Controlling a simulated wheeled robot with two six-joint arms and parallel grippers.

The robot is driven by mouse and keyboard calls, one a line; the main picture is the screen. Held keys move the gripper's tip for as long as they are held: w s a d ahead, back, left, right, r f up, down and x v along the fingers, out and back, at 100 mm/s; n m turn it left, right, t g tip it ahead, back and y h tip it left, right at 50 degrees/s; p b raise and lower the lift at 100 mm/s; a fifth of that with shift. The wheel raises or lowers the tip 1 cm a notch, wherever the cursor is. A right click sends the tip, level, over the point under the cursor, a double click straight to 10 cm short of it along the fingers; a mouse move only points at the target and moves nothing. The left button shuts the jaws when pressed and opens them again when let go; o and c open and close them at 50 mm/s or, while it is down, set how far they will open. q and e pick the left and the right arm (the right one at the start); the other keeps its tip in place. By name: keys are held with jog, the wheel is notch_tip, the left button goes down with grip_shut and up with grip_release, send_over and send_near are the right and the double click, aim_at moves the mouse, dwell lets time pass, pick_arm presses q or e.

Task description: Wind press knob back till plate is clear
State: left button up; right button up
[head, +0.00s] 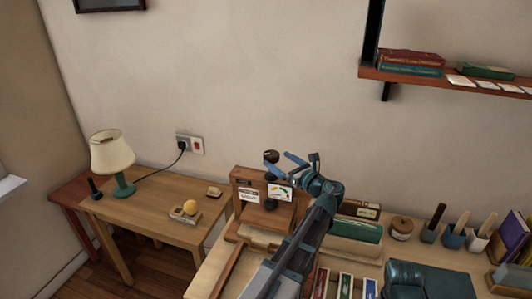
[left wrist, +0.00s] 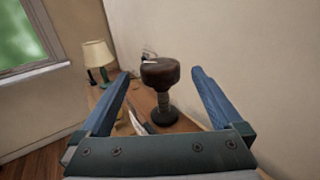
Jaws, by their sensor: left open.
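The press (head: 247,181) is a wooden frame on the bench, with a white card and a coloured dial card on its front. Its dark brown knob (head: 271,156) stands at the top on a ridged screw. In the left wrist view, the knob (left wrist: 160,72) shows upright between the blue fingers, with a gap on each side. My left gripper (head: 275,160) is open and empty at the knob. A dark round part (head: 270,204) shows low in the press; I cannot tell the plate's height. My right gripper is out of view.
A side table (head: 150,212) at left holds a lamp (head: 112,157) and a yellow ball on a block (head: 188,210). Right of my arm, the bench is crowded with books, a twine spool (head: 401,228) and brush pots. A shelf (head: 440,80) hangs at upper right.

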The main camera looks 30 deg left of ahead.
aim_at(267, 152)
pick_arm(q)
jog(key=x, duration=0.7)
jog(key=shift+w+a, duration=0.15)
jog(key=shift+a, duration=0.2)
jog(key=c, duration=1.4)
jog(key=shift+o, duration=0.2)
jog(key=shift+n+g, duration=0.3)
jog(key=shift+g, duration=0.2)
jog(key=shift+n+g+y, duration=0.3)
jog(key=shift+n+g, duration=0.3)
jog(key=shift+g, duration=0.3)
jog(key=n+g, duration=0.1)
jog(key=g, duration=0.1)
jog(key=n+g, duration=0.1)
jog(key=g, duration=0.1)
jog(key=shift+s+a+n, duration=0.1)
jog(key=shift+s+n, duration=0.2)
jog(key=shift+s, duration=0.05)
jog(key=n+g, duration=0.1)
jog(key=g, duration=0.1)
jog(key=s+n+g, duration=0.1)
jog(key=n+g, duration=0.1)
jog(key=g, duration=0.1)
jog(key=shift+s, duration=0.1)
jog(key=shift+s+f+n+g+h, duration=0.1)
jog(key=shift+s+n+g+h, duration=0.2)
jog(key=shift+n+g+h, duration=0.55)
